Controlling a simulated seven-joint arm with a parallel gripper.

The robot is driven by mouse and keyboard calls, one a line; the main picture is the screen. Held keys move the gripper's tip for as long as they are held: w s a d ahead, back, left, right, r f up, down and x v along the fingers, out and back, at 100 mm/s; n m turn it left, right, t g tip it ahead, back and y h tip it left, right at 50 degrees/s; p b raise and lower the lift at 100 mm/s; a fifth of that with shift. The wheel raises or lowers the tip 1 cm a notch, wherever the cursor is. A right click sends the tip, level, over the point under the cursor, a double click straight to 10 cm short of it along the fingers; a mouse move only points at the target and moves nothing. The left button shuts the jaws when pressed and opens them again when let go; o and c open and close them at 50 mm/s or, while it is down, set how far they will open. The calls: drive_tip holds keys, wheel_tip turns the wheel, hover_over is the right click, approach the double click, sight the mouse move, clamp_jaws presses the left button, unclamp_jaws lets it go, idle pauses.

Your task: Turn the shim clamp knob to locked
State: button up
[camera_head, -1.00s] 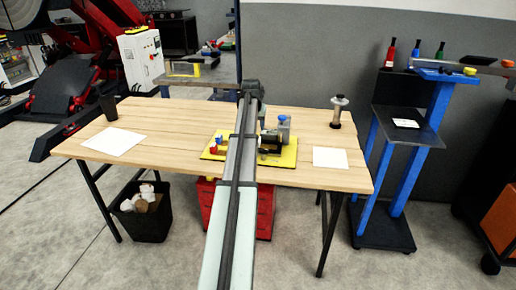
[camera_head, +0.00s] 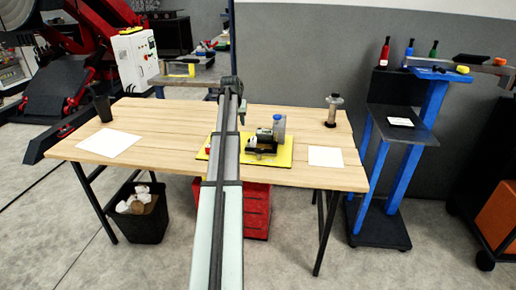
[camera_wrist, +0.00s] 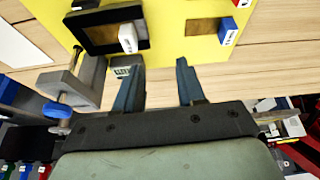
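The yellow plate (camera_head: 283,162) lies on the wooden table and carries a dark fixture (camera_head: 262,146). A grey clamp with a blue knob (camera_head: 277,117) stands at its back right. In the wrist view, a blue-handled screw (camera_wrist: 57,110) sits on a grey clamp (camera_wrist: 75,82) left of my fingers. A white lettered tab (camera_wrist: 128,38) shows on a black frame (camera_wrist: 100,30), and a blue-and-white piece (camera_wrist: 228,30) lies to its right. I cannot tell which part is the shim clamp knob.
White sheets lie at the table's left (camera_head: 108,143) and right (camera_head: 325,156). A dark cup (camera_head: 103,108) stands at the left, and a spool-like stand (camera_head: 332,110) at the back right.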

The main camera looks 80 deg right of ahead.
sight(259, 154)
drive_tip(key=s+a+n+g+y, duration=0.2)
drive_tip(key=s+n+g+y, duration=0.25)
drive_tip(key=n, duration=1.25)
drive_tip(key=x, duration=1.2)
drive_tip(key=shift+s+a+f, duration=0.1)
drive_tip(key=shift+s+a, duration=0.05)
drive_tip(key=shift+a, duration=0.05)
drive_tip(key=shift+c, duration=0.2)
clamp_jaws()
